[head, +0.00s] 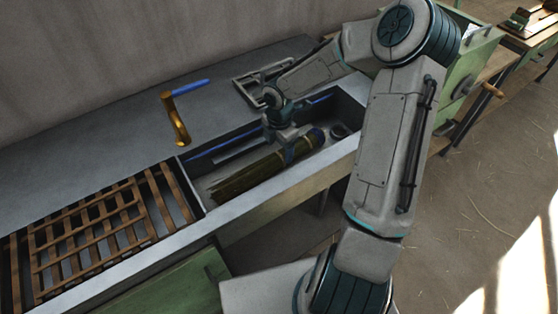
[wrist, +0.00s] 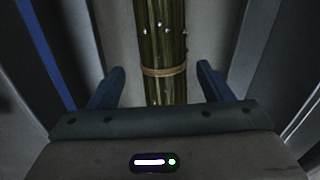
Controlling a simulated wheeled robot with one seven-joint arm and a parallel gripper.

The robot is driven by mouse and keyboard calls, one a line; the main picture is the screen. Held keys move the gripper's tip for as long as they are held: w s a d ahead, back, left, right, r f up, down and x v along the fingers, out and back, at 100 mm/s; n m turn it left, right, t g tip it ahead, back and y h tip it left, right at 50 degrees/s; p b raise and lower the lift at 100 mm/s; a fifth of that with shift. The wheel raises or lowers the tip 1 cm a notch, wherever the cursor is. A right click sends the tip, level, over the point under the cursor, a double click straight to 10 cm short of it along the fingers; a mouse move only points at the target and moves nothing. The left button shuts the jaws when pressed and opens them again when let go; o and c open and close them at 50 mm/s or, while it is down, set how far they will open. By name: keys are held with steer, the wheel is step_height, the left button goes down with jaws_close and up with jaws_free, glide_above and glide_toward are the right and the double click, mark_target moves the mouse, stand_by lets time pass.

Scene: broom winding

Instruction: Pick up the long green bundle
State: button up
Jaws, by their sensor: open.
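The long green bundle (head: 255,172) lies in the sink-like trough, slanting from lower left to upper right. In the wrist view the bundle (wrist: 162,35) is dark green with a tan tie (wrist: 163,71) around it and small pale specks. My gripper (head: 291,141) is down in the trough over the right part of the bundle. In the wrist view its two blue fingers (wrist: 161,72) are apart, one on each side of the bundle near the tie. I cannot tell whether either finger touches it.
The trough's front rim (head: 280,190) and walls are close around my gripper. A wooden slatted rack (head: 90,235) lies to the left. A brass tap with a blue handle (head: 176,120) stands behind. A dark ring-like thing (head: 340,131) lies at the trough's right end. A grey frame (head: 250,82) lies on the counter behind.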

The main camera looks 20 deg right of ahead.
mark_target(280, 155)
steer(key=f, duration=0.5)
steer(key=shift+s+f+b, duration=0.1)
steer(key=shift+s+b, duration=0.2)
steer(key=shift+b, duration=0.05)
steer(key=shift+c, duration=0.3)
steer(key=c, duration=1)
steer(key=shift+c, duration=0.2)
